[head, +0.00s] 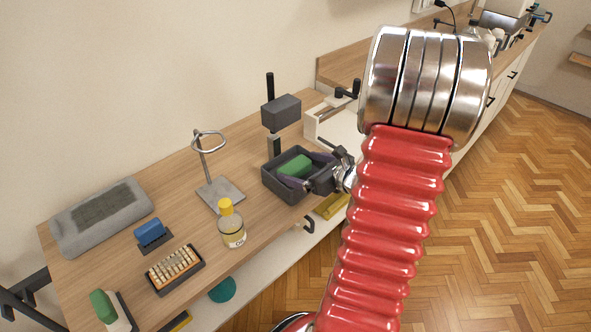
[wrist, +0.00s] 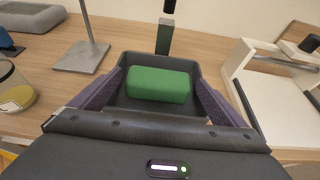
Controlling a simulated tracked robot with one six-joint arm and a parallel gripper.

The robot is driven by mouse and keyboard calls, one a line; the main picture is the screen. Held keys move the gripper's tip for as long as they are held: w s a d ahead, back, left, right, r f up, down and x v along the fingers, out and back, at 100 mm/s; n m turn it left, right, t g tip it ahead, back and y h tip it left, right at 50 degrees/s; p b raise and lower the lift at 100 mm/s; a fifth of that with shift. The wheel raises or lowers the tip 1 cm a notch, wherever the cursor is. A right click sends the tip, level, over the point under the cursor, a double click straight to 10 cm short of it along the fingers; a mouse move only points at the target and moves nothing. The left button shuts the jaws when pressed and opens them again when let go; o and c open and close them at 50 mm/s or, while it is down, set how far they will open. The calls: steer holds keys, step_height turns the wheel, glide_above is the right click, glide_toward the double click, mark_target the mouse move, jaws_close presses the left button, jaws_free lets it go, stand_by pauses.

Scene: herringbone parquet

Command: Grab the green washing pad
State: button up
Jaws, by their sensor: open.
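The green washing pad (wrist: 158,84) is a rounded green block lying in a dark grey tray (wrist: 190,60). In the head view the pad (head: 295,167) shows inside the same tray (head: 270,181) on the wooden bench. My gripper (wrist: 160,92) is open, with one purple-grey finger on each side of the pad. Gaps show between the fingers and the pad's ends. In the head view my gripper (head: 305,176) reaches into the tray from the right. The fingertips' height relative to the pad is hard to tell.
A ring stand (head: 222,195) and a yellow-capped bottle (head: 231,226) stand left of the tray. A dark post with a block (head: 281,111) rises behind it. The bench's front edge lies close to the tray.

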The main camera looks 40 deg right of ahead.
steer(key=shift+w+f, duration=0.15)
steer(key=shift+w, duration=0.3)
steer(key=c, duration=0.9)
step_height(320, 180, up, 10)
stand_by(0.7)
stand_by(0.3)
